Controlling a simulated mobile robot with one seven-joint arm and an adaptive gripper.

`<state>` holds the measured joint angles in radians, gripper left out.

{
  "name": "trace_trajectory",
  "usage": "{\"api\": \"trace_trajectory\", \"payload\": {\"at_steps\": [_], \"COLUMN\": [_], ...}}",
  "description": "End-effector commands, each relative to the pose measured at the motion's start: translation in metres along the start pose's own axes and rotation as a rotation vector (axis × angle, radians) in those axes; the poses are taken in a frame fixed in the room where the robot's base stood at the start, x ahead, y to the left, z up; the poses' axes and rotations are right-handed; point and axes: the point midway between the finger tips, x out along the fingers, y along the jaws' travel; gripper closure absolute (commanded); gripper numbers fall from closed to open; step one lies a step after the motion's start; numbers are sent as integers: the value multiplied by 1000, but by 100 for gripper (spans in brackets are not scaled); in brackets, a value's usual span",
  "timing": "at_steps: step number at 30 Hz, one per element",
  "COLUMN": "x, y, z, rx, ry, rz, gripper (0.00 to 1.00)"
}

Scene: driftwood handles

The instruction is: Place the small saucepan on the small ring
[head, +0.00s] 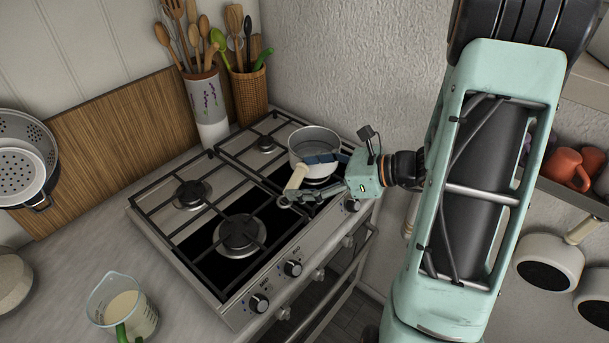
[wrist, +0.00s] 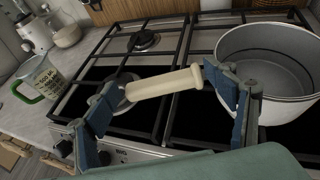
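The small saucepan (head: 312,139), white-grey with a cream handle (head: 296,178), is at the hob's right front burner; I cannot tell whether it touches the grate. It also shows in the wrist view (wrist: 262,90), at the right, its handle (wrist: 165,83) pointing left. The smallest ring (head: 267,143) is behind the pan in the head view, empty. My gripper (head: 303,178) is at the handle. In the wrist view its blue fingers (wrist: 168,95) are spread wide, with the handle lying across between them, and no grip on it shows.
The hob (head: 172,246) has two other bare burners, a left rear one (head: 192,193) and a large left front one (head: 241,233). Utensil pots (head: 207,110) stand behind it. A measuring jug (head: 125,310) is on the worktop. The wall (head: 340,60) is close beside the pan.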

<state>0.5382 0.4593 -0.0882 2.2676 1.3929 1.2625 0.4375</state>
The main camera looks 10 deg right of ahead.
Motion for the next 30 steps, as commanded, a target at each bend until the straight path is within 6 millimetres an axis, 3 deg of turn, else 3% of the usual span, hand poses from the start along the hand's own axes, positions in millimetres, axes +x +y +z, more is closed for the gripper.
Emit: {"api": "trace_trajectory", "payload": {"at_steps": [3,14,30], "x": [0,-2,-105], "y": [0,0,-1], "z": [0,6,3], "rx": [0,0,-2], "ry": [0,0,1], "rz": [0,0,-3], "gripper": [10,10,10]}}
